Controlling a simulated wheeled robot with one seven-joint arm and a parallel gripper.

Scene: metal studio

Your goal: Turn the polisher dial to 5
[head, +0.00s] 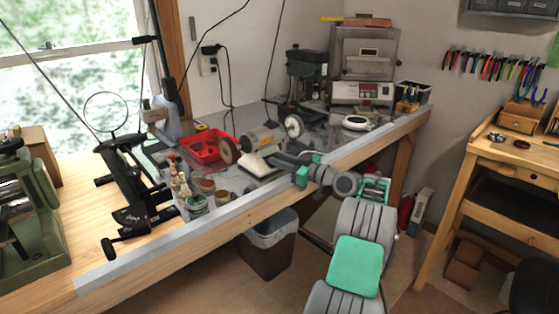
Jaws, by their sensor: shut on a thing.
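The polisher (262,138) stands on the workbench, near its front edge, in the head view. It has a grey motor body, a pale base, a brown wheel (227,151) on its left and a white wheel (294,126) on its right. My gripper (275,159) reaches in from the right, level with the front of the base. Its fingers are shut on the dial at the base front. The dial is hidden by the fingers, and its number cannot be read.
A red tray (203,148) lies behind the polisher to the left. Several small jars (197,203) stand left of the base. A drill press (305,72) and a kiln (365,65) stand behind. A bin (268,245) is below the bench. Some bench top around the polisher is free.

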